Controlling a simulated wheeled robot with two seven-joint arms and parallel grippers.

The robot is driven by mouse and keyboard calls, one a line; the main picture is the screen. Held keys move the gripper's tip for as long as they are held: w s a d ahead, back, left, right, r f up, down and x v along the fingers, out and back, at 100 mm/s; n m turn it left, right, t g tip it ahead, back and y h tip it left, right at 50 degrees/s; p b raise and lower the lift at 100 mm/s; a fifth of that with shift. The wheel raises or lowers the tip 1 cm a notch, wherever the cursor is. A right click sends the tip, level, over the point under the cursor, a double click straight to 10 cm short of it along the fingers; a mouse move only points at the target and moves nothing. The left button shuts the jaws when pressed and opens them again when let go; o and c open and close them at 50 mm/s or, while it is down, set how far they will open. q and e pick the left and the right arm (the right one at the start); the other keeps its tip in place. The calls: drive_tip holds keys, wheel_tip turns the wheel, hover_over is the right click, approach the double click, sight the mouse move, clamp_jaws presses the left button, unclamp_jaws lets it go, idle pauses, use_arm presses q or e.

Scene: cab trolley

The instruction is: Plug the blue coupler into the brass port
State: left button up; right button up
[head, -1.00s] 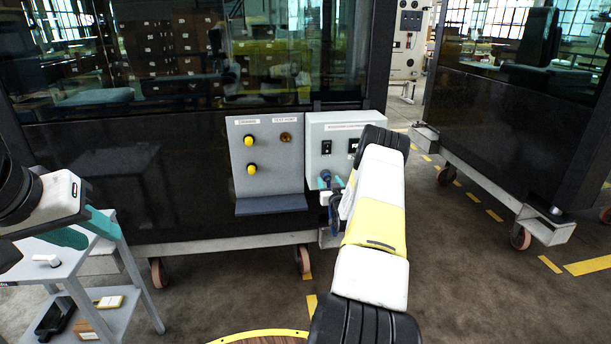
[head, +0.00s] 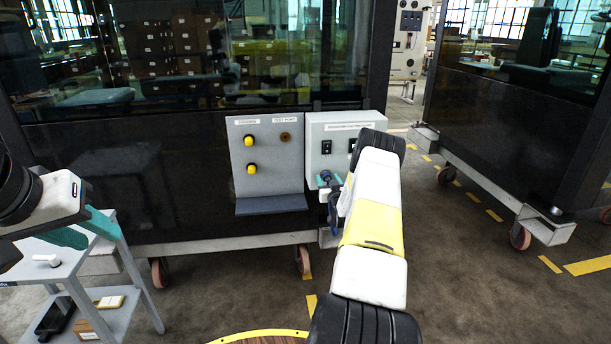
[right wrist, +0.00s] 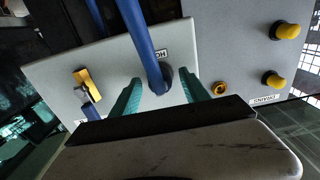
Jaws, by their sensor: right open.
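The brass port (head: 285,136) is on the grey panel under the "TEST PORT" label. It also shows in the right wrist view (right wrist: 220,88), to the right of my right fingers. The blue coupler (head: 325,176) is at the white box beside the panel. In the right wrist view a blue hose runs to its dark round end (right wrist: 166,76) near the box face. My right gripper (right wrist: 163,92) is open, with one teal finger on each side of the coupler and visible gaps. My left gripper (head: 92,238) is open and empty over the grey trolley at the left.
Two yellow caps (head: 250,155) project from the grey panel (head: 270,185), above a dark shelf (head: 270,204). The white box (head: 318,132) carries black switches. In the right wrist view a yellow fitting (right wrist: 88,82) lies left of the fingers. A grey trolley (head: 60,272) stands at lower left.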

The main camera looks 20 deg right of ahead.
idle(0.3)
clamp_jaws()
drive_tip(key=shift+v, duration=3)
